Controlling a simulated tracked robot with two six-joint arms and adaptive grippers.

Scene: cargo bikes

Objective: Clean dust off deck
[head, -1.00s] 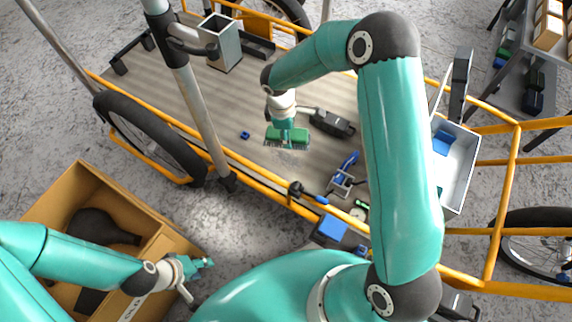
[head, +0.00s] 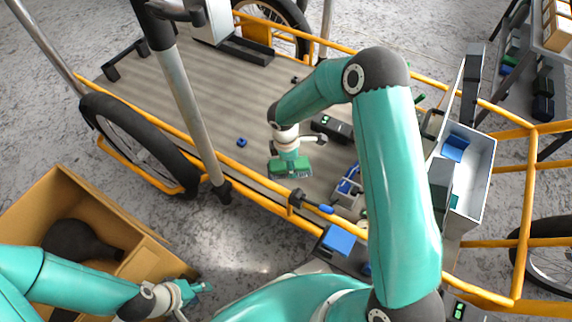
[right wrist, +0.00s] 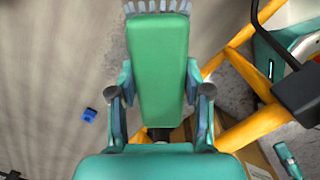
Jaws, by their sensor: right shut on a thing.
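The bike's deck (head: 200,98) is a grey striped platform inside orange rails. My right gripper (head: 287,153) is above the deck's near side and is shut on a green brush (head: 290,168). In the right wrist view, the brush (right wrist: 158,70) sits between the two fingers of the right gripper (right wrist: 160,108), its pale bristles at the top. Whether the bristles touch the deck is unclear. No distinct dust shows. My left gripper (head: 190,292) is beside the cardboard box at the lower left; its finger gap is unclear.
A small blue block (head: 242,142) lies left of the brush; a black device (head: 332,128) is beyond it. Tools and a white bin (head: 475,180) stand at right. A grey post (head: 195,110) rises at the near rail. The cardboard box (head: 50,205) is on the floor.

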